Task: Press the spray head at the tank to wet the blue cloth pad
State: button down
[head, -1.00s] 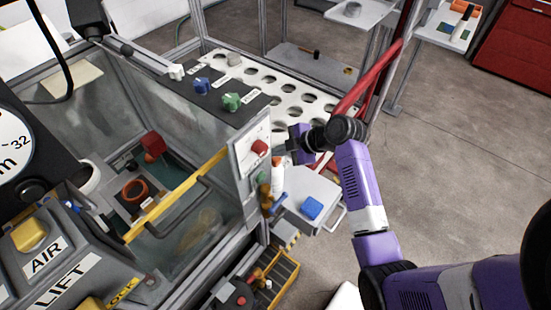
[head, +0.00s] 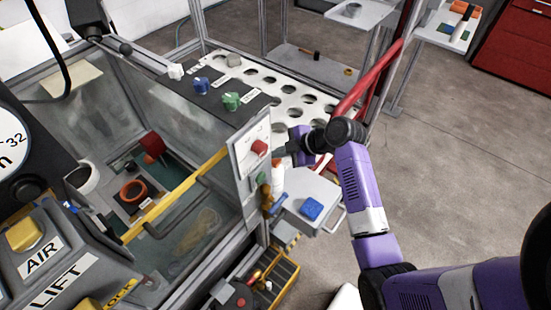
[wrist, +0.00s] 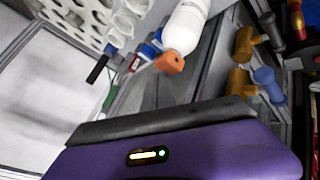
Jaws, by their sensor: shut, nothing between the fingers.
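The blue cloth pad (head: 311,208) lies on a pale grey tray (head: 326,190) beside the tank (head: 190,215). A white spray bottle (head: 277,182) stands between the tank's corner panel and the tray. In the wrist view the white bottle (wrist: 186,28) shows with its orange spray head (wrist: 169,62), beyond the dark finger edge. My gripper (head: 282,151) is shut and empty, just above and right of the bottle top in the head view. Its fingers partly hide the spray head there, and I cannot tell whether they touch it. In the wrist view my gripper (wrist: 165,122) fills the bottom.
The corner panel with a red knob (head: 259,147) is close left of my gripper. A white rack with round holes (head: 290,88) and a red slanting post (head: 368,82) lie behind it. Brass fittings (head: 266,198) hang by the tank corner. Open floor is at the right.

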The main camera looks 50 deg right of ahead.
aim_at(277, 160)
dwell(0.4)
jog(key=shift+r+p, duration=0.65)
jog(key=shift+r, duration=0.2)
notch_tip(277, 160, up, 6)
jog(key=p, duration=0.4)
dwell(2.5)
